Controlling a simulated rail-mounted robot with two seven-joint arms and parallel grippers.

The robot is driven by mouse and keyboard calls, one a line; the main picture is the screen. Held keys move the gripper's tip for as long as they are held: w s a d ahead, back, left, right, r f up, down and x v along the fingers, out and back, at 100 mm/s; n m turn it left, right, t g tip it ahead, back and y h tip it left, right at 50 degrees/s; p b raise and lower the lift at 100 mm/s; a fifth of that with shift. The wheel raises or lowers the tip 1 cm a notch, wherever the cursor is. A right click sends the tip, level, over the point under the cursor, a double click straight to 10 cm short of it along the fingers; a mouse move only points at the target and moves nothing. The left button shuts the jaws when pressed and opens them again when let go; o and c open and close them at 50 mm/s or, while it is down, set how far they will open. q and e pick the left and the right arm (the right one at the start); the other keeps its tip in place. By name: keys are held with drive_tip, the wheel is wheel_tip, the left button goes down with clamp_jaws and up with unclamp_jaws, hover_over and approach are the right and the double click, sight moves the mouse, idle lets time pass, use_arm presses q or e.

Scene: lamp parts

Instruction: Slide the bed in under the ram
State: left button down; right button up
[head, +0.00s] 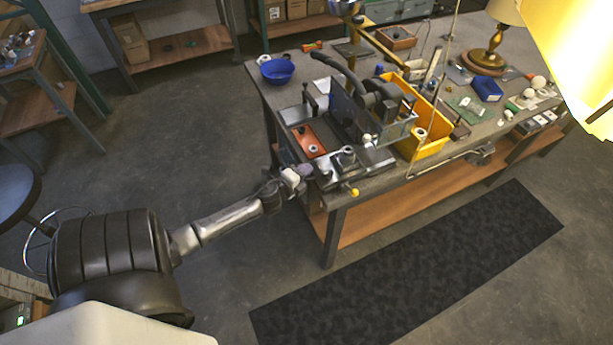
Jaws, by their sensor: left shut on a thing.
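A press stands on the near left corner of the workbench. It has a dark lever and upright frame (368,108); I cannot make out its ram clearly. A flat grey metal bed (370,164) lies low at the press's near side, with a small round fitting on top. My left gripper (303,174) is at the bed's left end, shut on what looks like its edge or handle. The exact contact is too small to see. My right gripper is not in view.
An orange-brown tray (309,141) sits beside the press. A blue bowl (277,71), a yellow bin (427,139) and a brass lamp (489,53) stand on the workbench (250,82). A dark mat (420,270) lies on the open floor in front.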

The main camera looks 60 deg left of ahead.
use_arm(q)
drive_tip(key=shift+w+r, duration=0.1)
drive_tip(key=shift+r, duration=0.4)
drive_tip(key=c, duration=1.1)
unclamp_jaws()
drive_tip(key=shift+c, duration=0.2)
drive_tip(key=shift+f, duration=0.15)
drive_tip(key=shift+f, duration=0.1)
drive_tip(key=v, duration=1.4)
drive_tip(key=shift+p, duration=0.35)
drive_tip(key=shift+a, duration=0.1)
